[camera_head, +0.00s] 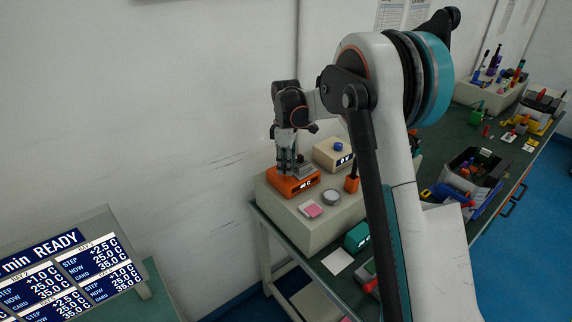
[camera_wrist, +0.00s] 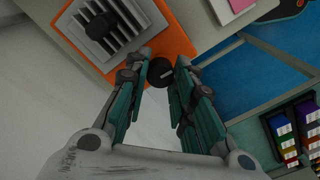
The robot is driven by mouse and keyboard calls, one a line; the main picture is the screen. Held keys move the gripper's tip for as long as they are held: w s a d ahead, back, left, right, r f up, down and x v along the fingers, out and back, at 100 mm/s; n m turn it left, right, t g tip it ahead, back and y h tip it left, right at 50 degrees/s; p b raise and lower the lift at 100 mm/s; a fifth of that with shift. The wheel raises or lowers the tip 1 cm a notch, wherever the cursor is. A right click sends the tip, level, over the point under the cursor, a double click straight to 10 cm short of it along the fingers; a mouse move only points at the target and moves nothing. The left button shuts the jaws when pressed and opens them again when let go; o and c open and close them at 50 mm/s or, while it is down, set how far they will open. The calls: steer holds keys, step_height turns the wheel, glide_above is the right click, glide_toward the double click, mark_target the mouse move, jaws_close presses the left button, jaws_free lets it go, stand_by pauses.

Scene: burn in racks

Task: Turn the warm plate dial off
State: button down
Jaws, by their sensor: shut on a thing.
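The warm plate (camera_head: 298,186) is an orange box with a small dark display. It stands on the beige bench block against the wall. In the wrist view its orange top (camera_wrist: 175,43) carries a grey finned block (camera_wrist: 120,25) with a dark round piece on it. The dial (camera_wrist: 159,72) is a round black knob with a pale mark, at the plate's edge. My gripper (camera_wrist: 163,72) has its two fingers closed around the dial. In the head view my gripper (camera_head: 285,168) points down at the plate, and the dial is hidden there.
A beige box with a blue knob (camera_head: 338,147) stands behind the plate. A grey round dish (camera_head: 331,197), a pink pad (camera_head: 311,209) and an orange holder (camera_head: 351,184) are close by. A display panel (camera_head: 68,268) stands at lower left. Bins and tools fill the right bench.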

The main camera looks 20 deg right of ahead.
steer(key=shift+n, duration=0.5)
steer(key=c, duration=1.3)
jaws_free()
steer(key=shift+r, duration=0.15)
step_height(320, 180, up, 12)
steer(key=shift+f, duration=0.1)
